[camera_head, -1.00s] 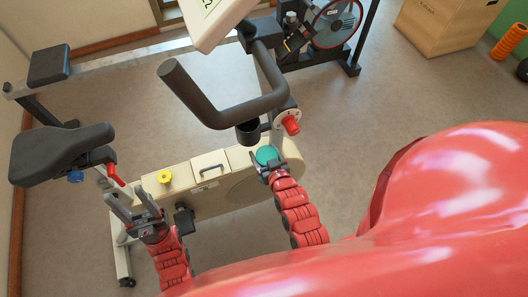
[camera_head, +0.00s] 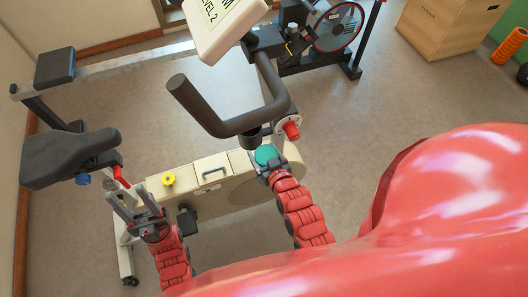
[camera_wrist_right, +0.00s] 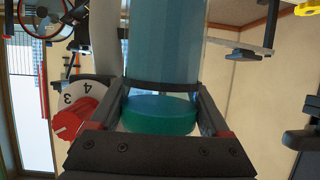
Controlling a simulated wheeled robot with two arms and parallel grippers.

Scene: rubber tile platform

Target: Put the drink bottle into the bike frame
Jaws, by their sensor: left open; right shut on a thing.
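The drink bottle has a teal cap (camera_head: 266,154) and a blue see-through body (camera_wrist_right: 163,40). My right gripper (camera_head: 269,170) is shut on it; in the right wrist view the fingers stand on either side near the cap, with a dark band across the bottle. The exercise bike has a cream body (camera_head: 215,200), a black handlebar (camera_head: 225,122) and a black cup-shaped holder (camera_head: 250,138) under the bar. The cap is just below and right of the holder; whether the bottle touches it is hidden. My left gripper (camera_head: 130,200) is open and empty near the seat.
The black seat (camera_head: 70,155) is left of my left gripper. A red dial (camera_head: 291,131) sits right of the holder and shows in the wrist view (camera_wrist_right: 70,123). A yellow knob (camera_head: 168,179) is on the bike body. Another machine (camera_head: 335,25) and a wooden box (camera_head: 440,25) stand behind.

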